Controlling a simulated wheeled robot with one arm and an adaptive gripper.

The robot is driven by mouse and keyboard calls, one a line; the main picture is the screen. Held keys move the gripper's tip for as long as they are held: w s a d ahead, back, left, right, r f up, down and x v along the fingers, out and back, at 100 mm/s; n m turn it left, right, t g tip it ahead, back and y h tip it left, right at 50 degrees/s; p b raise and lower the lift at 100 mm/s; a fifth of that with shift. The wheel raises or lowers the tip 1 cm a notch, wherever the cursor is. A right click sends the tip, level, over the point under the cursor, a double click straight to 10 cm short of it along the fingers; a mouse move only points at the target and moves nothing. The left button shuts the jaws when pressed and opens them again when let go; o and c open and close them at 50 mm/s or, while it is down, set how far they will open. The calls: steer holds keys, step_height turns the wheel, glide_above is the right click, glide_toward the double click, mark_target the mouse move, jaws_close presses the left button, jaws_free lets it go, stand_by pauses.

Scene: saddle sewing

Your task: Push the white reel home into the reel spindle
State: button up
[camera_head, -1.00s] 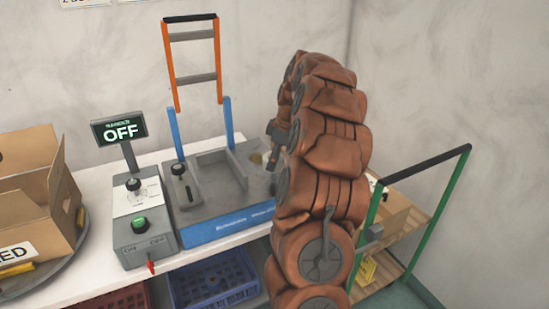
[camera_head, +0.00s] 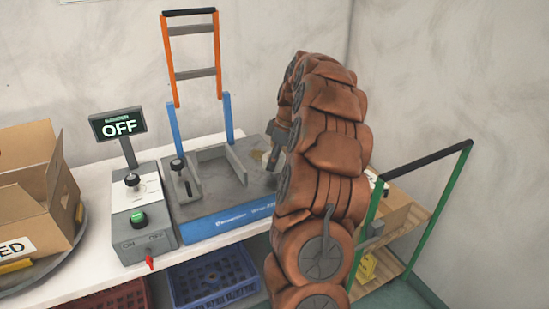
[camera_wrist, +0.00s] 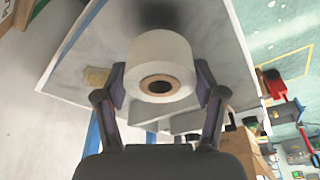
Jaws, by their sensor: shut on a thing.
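The white reel (camera_wrist: 160,60) with a brown core shows in the wrist view. It sits between the two fingers of my gripper (camera_wrist: 161,84), which is shut on its sides. The grey top of the blue-and-grey machine (camera_head: 222,205) lies beyond the reel in the wrist view. In the head view my gripper (camera_head: 274,152) is at the right side of this machine, partly hidden by my brown arm.
A control box (camera_head: 142,215) and an OFF display (camera_head: 118,124) stand left of the machine. An orange-and-blue frame (camera_head: 195,75) rises behind it. A cardboard box (camera_head: 35,185) is at far left. A green-railed cart (camera_head: 425,230) stands right of my arm.

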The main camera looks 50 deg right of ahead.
mark_target(274, 175)
steer(key=shift+f+b, duration=0.95)
steer(key=shift+f, duration=0.6)
steer(key=o, duration=1.3)
steer(key=v, duration=1.2)
